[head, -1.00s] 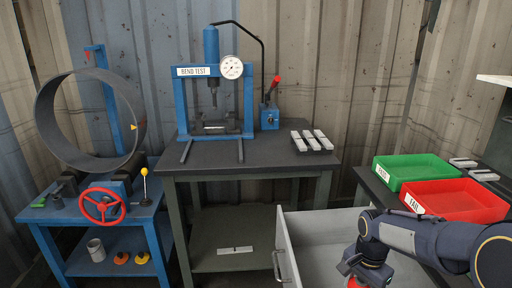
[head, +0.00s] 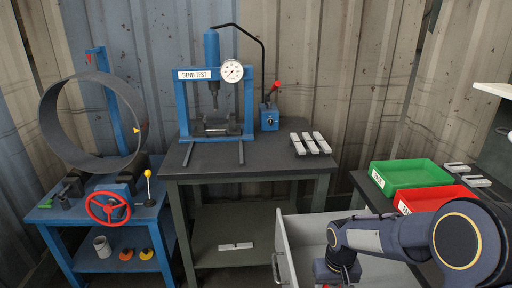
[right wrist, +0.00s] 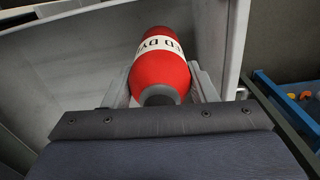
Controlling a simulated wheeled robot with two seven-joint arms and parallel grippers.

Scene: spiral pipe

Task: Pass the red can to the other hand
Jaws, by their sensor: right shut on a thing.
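The red can (right wrist: 160,74) is a rounded red bottle with a white band and dark lettering, and a grey end toward the camera. My right gripper (right wrist: 163,82) is shut on it, with one grey finger on each side in the right wrist view. The can is inside or just above the open grey drawer; I cannot tell whether it touches the drawer. My left gripper is in neither current view.
The open drawer (head: 287,258) has raised walls around the right hand. A dark table (head: 250,160) holds a blue bend-test press (head: 212,95) and metal bars (head: 311,144). Green (head: 412,171) and red (head: 440,193) trays sit at right. A blue stand with a large ring (head: 48,125) is at left.

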